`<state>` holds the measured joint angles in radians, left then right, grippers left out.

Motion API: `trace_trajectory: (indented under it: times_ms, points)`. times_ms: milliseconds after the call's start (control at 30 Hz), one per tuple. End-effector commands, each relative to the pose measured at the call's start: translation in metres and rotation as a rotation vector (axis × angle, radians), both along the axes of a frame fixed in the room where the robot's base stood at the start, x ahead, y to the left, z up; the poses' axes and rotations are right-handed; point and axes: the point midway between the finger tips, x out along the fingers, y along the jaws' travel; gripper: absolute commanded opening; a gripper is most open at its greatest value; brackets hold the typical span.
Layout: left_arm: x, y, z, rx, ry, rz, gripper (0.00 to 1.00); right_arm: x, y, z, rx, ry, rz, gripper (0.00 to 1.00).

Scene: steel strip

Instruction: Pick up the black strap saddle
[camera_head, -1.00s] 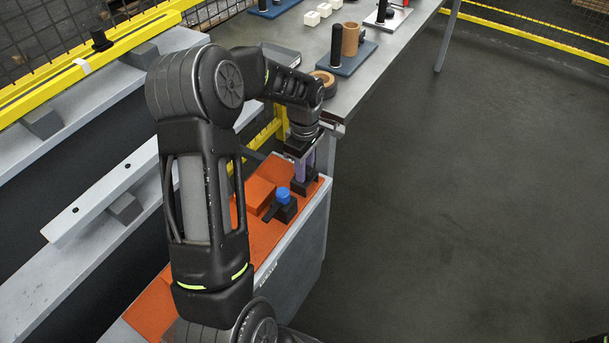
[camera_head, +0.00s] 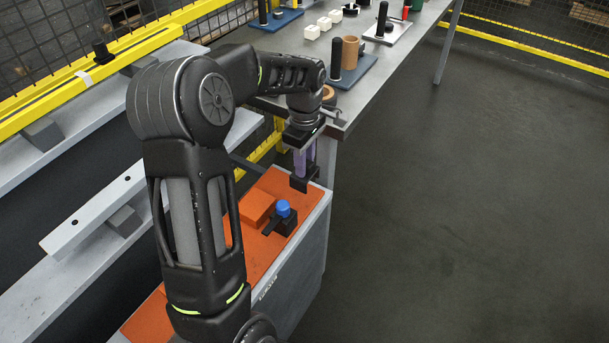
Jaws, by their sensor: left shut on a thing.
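The black strap saddle (camera_head: 298,185) is a small dark piece at the tips of my left gripper (camera_head: 304,172). The gripper points down, with purple-grey fingers, and is shut on the saddle. The saddle appears held a little above the far end of the orange cabinet top (camera_head: 262,249). The fingers hide part of it. My right gripper is not in view.
A black fitting with a blue knob (camera_head: 283,208) and an orange block (camera_head: 257,207) sit on the orange top, close by. A grey steel table (camera_head: 388,60) behind holds blue boards, a brown cylinder (camera_head: 349,52) and white blocks. Open floor lies right.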

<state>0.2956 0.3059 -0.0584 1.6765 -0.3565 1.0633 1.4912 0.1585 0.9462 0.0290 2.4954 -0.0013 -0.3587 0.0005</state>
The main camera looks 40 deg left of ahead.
Motion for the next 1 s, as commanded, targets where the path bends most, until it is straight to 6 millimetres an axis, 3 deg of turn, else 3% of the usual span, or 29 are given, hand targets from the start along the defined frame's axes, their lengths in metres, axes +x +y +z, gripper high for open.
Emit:
trace_trajectory:
  times_ms: [100,233,800,833,1000]
  points:
    - [0.001,0.000,0.020,0.001,-0.003,0.000,0.00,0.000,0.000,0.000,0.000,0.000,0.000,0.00]
    - [0.000,0.000,0.030,0.001,-0.002,0.000,0.00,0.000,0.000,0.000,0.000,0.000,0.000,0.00]
    - [0.000,0.000,0.031,0.000,0.000,0.000,0.00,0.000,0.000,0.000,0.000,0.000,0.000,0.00]
    - [0.000,0.000,0.031,0.000,0.000,0.000,0.24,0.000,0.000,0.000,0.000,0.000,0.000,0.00]
    - [0.000,0.000,0.031,0.000,0.000,0.000,0.10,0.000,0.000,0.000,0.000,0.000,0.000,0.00]
